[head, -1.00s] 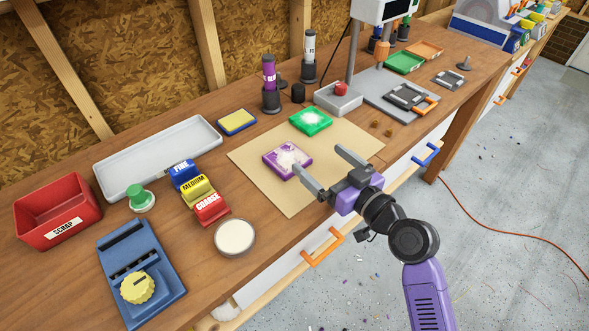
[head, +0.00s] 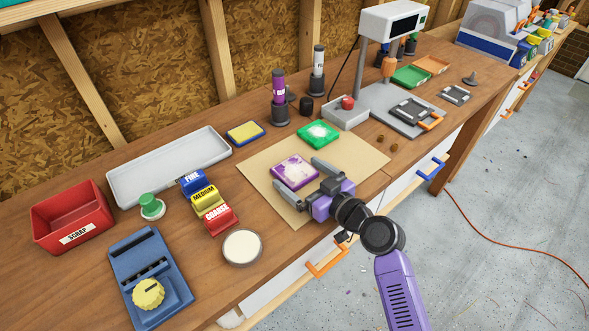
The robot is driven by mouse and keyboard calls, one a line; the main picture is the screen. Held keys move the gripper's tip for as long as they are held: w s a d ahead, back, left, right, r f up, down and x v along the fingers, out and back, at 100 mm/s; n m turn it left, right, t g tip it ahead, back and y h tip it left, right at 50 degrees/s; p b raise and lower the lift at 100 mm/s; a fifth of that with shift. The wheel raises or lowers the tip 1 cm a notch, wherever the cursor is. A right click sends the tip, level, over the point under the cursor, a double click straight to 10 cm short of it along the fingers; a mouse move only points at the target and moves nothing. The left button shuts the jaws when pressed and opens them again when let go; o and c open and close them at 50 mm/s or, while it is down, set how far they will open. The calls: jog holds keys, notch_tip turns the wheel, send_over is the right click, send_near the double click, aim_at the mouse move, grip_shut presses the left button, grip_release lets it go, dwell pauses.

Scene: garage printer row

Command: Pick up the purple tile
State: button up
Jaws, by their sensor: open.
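The purple tile (head: 295,171) lies flat on the brown paper sheet (head: 262,178), with a whitish patch on its top. A green tile (head: 318,134) with a similar white patch lies behind it on the same sheet. My gripper (head: 306,178) is open and empty, low over the front of the sheet. Its two fingers point toward the back left, with one fingertip near the tile's left front side and the other near its right side. I cannot tell whether the fingers touch the tile or how high they are.
Sanding blocks (head: 207,202), a white round dish (head: 242,246) and a blue device with a yellow knob (head: 150,280) stand left. A grey tray (head: 170,165) and a red scrap bin (head: 72,217) lie farther left. Purple (head: 279,95) and white bottles stand behind the sheet.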

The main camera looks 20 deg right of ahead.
jog(key=shift+w, duration=0.15)
jog(key=c, duration=1.4)
jog(key=shift+r, duration=0.15)
